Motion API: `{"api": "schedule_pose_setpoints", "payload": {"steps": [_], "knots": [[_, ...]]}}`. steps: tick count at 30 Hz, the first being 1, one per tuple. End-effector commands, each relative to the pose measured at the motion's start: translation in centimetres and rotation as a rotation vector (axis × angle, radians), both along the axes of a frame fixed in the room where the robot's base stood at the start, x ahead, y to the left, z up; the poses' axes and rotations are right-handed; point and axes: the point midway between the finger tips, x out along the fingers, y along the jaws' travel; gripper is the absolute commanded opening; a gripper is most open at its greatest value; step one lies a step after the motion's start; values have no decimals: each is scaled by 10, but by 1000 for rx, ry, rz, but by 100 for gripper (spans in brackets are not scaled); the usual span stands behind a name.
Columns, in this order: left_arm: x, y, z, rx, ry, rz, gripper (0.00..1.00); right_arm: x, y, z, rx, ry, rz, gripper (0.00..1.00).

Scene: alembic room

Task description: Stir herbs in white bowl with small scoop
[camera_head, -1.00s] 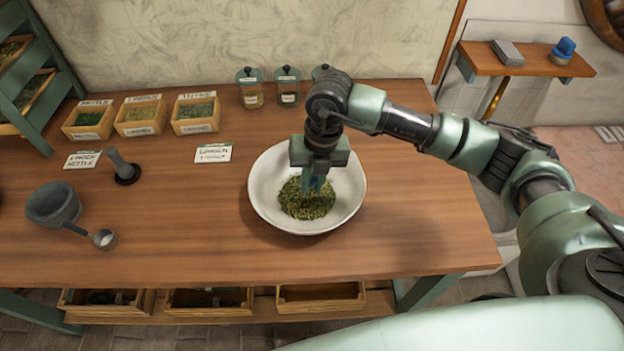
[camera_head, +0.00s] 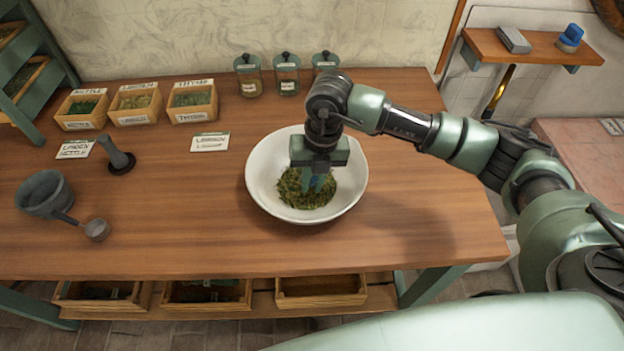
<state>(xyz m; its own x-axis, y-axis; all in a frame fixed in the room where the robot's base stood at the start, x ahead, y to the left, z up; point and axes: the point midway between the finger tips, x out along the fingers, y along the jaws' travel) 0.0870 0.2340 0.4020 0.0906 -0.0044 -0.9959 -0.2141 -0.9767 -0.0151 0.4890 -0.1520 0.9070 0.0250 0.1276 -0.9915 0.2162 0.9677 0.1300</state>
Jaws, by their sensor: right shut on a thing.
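The white bowl (camera_head: 262,192) stands on the wooden table, with a mound of green herbs (camera_head: 300,196) in its middle. My right gripper (camera_head: 315,184) points down inside the bowl, just over the herbs. It is shut on the small scoop (camera_head: 317,183), of which only a small blue part shows between the fingers. The scoop's lower end is hidden by the fingers and herbs, so I cannot tell how deep it reaches. My left gripper is not in view.
On the table (camera_head: 190,240) stand labelled herb boxes (camera_head: 135,104), lidded jars (camera_head: 287,75), a grey mortar (camera_head: 45,193), a pestle (camera_head: 117,155) and a grey ladle-like cup (camera_head: 97,230).

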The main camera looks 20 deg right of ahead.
Motion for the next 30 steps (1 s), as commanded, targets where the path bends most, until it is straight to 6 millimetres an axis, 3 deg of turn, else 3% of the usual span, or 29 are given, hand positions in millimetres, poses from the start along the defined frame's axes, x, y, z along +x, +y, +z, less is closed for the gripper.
{"api": "schedule_pose_setpoints", "payload": {"steps": [25,26,27,28,30], "knots": [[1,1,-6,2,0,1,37,0,0,-6,0,0,0,0],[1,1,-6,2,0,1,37,0,0,-6,0,0,0,23],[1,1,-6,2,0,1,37,0,0,-6,0,0,0,34],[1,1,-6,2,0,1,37,0,0,-6,0,0,0,40],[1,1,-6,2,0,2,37,0,0,-6,0,0,0,40]]}}
